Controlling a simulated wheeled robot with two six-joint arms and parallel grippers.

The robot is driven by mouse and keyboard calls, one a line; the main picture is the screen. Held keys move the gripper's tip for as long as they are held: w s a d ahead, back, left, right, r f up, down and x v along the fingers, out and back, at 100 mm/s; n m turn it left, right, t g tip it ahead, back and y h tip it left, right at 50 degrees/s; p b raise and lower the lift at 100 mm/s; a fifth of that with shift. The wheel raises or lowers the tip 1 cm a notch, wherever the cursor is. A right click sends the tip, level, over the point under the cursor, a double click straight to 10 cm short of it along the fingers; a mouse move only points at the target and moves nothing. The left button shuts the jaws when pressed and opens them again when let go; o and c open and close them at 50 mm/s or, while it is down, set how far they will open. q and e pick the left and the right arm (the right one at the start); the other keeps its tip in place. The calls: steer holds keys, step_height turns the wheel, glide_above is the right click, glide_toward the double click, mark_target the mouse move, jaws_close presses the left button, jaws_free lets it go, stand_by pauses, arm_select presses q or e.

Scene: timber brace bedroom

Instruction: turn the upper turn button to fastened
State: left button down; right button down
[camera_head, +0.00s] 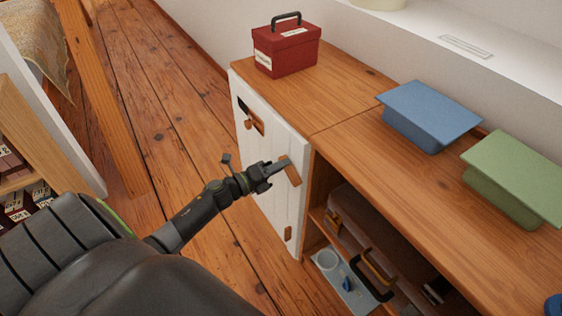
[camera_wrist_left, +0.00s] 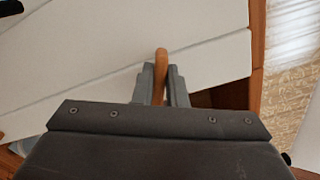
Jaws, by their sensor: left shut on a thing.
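The white plank door (camera_head: 272,197) of the wooden cabinet carries the upper turn button (camera_head: 291,172), a small brown wooden bar near the door's right edge. It lies slanted, its lower end toward that edge. My left gripper (camera_head: 268,176) is at the button, shut on it. In the left wrist view the button (camera_wrist_left: 161,72) shows as a narrow brown bar between the two fingers (camera_wrist_left: 160,88); the gripper body hides its lower part. A lower turn button (camera_head: 288,233) sits upright near the door's bottom right corner. My right gripper is out of view.
A red box (camera_head: 285,50) and blue (camera_head: 428,115) and green (camera_head: 512,178) lidded boxes stand on the cabinet top (camera_head: 345,120). The plank floor left of the door is clear.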

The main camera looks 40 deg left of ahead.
arm_select(q)
steer(key=shift+a+f+n+p, duration=0.1)
steer(key=shift+f+n+p, duration=0.2)
steer(key=shift+n, duration=0.55)
steer(key=shift+f+n+p, duration=0.1)
steer(key=shift+n+p, duration=0.35)
steer(key=shift+n, duration=0.45)
steer(key=shift+a+f+n+p, duration=0.15)
steer(key=shift+n+p, duration=0.2)
steer(key=shift+n, duration=0.5)
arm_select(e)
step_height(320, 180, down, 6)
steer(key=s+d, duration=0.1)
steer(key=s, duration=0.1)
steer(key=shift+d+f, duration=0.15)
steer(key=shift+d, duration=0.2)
arm_select(q)
steer(key=shift+d, duration=0.1)
steer(key=c, duration=1.5)
jaws_free()
steer(key=shift+o, duration=0.2)
steer(key=v, duration=1.7)
steer(key=shift+s, duration=0.2)
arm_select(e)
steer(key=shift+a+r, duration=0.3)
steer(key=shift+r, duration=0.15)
